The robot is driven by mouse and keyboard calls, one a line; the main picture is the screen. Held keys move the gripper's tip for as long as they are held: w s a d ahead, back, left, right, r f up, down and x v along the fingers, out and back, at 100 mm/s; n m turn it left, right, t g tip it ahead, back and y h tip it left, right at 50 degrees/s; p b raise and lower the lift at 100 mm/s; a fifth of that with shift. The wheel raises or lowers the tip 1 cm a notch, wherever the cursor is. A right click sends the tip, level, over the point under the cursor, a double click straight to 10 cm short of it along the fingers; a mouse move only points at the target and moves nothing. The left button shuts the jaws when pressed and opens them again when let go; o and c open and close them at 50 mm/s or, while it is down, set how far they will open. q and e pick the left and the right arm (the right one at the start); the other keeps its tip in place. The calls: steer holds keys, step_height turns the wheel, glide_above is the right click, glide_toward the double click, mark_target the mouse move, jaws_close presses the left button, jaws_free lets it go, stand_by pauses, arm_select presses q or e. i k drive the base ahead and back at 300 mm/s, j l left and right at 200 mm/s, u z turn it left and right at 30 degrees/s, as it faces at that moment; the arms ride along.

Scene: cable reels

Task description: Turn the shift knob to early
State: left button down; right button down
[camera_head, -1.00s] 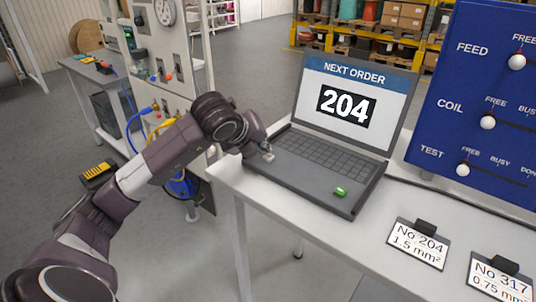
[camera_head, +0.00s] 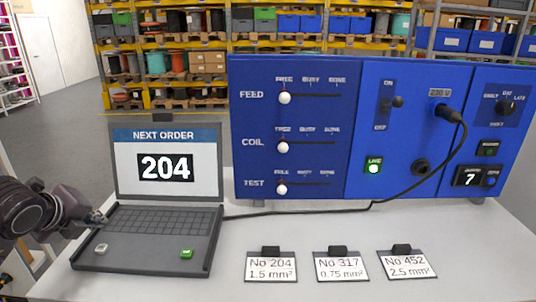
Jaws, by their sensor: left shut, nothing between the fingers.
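The shift knob (camera_head: 507,107) is a small black dial at the upper right of the blue panel (camera_head: 418,72). Small white labels stand around it, with early on its left and late on its right. Its pointer is too small to read surely. My left gripper (camera_head: 98,217) is shut and empty at the left edge of the laptop (camera_head: 215,215), far from the knob. My right gripper is out of view.
The laptop shows order 204. Three label cards (camera_head: 270,266) lie in front of the panel on the white table (camera_head: 340,225). A black cable (camera_head: 458,150) hangs from the panel's socket, left of the knob. Shelves (camera_head: 200,60) stand behind.

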mark_target(505, 106)
steer(key=z, duration=1.35)
